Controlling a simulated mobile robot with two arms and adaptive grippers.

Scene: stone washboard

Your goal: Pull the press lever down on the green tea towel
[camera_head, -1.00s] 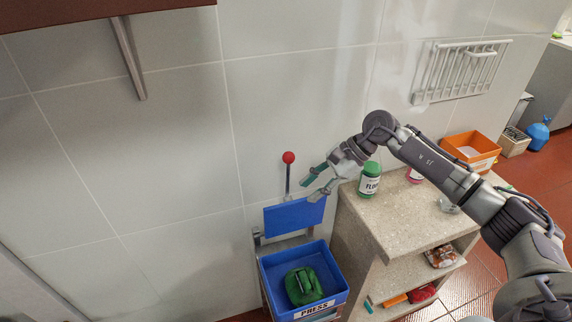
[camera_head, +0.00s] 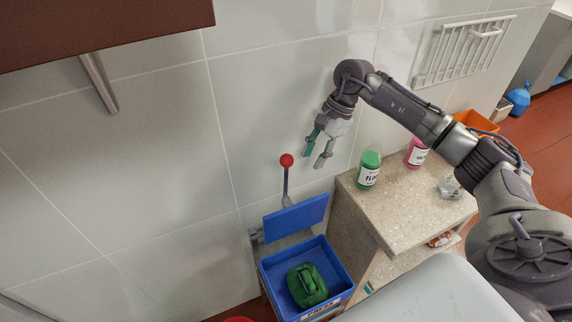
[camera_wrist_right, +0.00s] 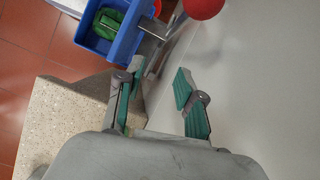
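The press lever (camera_head: 286,185) stands upright by the wall, topped by a red ball (camera_head: 286,160). A blue press plate (camera_head: 296,216) is at its foot, tilted above a blue bin (camera_head: 335,262). The green tea towel (camera_head: 307,285) lies bunched in the bin. My right gripper (camera_head: 312,162) is open and empty, pointing down just right of the red ball, apart from it. In the right wrist view the red ball (camera_wrist_right: 203,5) is at the top edge, ahead of the open fingers (camera_wrist_right: 160,88). My left gripper is not seen.
A speckled stone-topped shelf unit (camera_head: 408,208) stands right of the bin, with a green bottle (camera_head: 369,170) and a pink bottle (camera_head: 416,152) on it. A white wall rack (camera_head: 462,52) hangs behind my arm. A dark red cabinet (camera_head: 100,30) with a bracket is at upper left.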

